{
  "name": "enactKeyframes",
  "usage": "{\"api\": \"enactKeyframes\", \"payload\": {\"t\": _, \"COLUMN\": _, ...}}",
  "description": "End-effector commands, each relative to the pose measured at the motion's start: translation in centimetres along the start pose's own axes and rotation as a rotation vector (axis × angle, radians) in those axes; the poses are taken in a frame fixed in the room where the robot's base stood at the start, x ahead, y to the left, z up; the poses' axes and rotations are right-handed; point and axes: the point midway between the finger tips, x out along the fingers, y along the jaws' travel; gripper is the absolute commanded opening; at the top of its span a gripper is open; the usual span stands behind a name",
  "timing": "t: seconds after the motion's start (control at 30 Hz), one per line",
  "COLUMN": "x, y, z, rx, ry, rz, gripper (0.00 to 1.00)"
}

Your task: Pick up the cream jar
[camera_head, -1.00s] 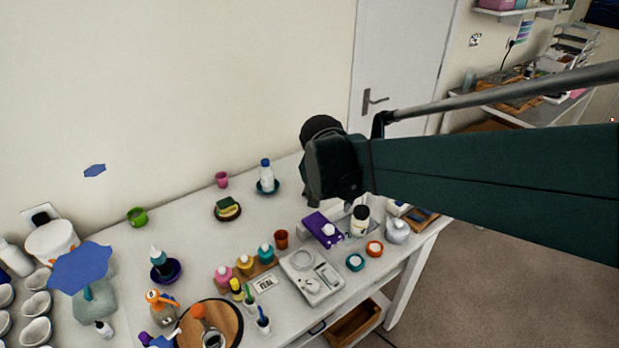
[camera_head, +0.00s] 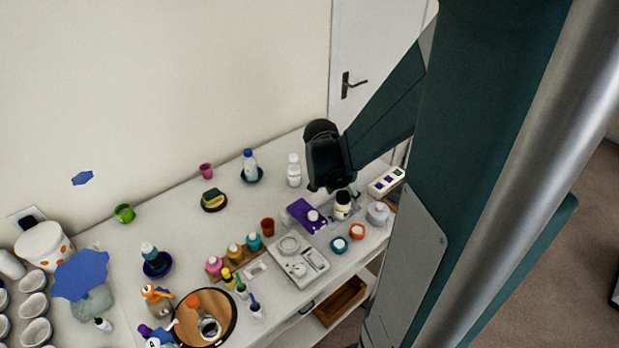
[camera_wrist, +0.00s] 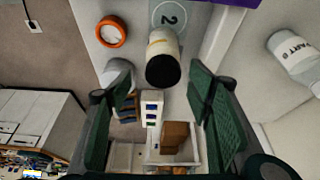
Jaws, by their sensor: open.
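The cream jar (camera_head: 342,213), pale with a black lid, stands upright toward the right end of the table. In the wrist view the cream jar (camera_wrist: 162,40) shows its black lid toward me, just ahead of and between my fingers. My gripper (camera_head: 343,190) is above the jar in the head view, and its dark body partly covers the spot. In the wrist view my gripper (camera_wrist: 148,86) has its two green-padded fingers wide apart with nothing held between them. I cannot tell whether a finger touches the jar.
A purple item (camera_head: 301,214) lies left of the jar, and a grey-white jar (camera_head: 377,214) stands to its right. Orange (camera_head: 357,231) and teal (camera_head: 338,244) round pieces lie in front. A clear bottle (camera_head: 293,170) and a white box with coloured squares (camera_head: 386,181) are behind.

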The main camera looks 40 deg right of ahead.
Motion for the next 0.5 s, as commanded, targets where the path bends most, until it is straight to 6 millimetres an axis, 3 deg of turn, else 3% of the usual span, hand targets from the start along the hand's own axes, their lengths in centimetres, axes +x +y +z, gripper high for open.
{"api": "enactKeyframes", "payload": {"t": 0.5, "x": 0.84, "y": -0.01, "z": 0.37, "rx": -0.001, "ry": 0.0, "rz": 0.0, "gripper": 0.51}}
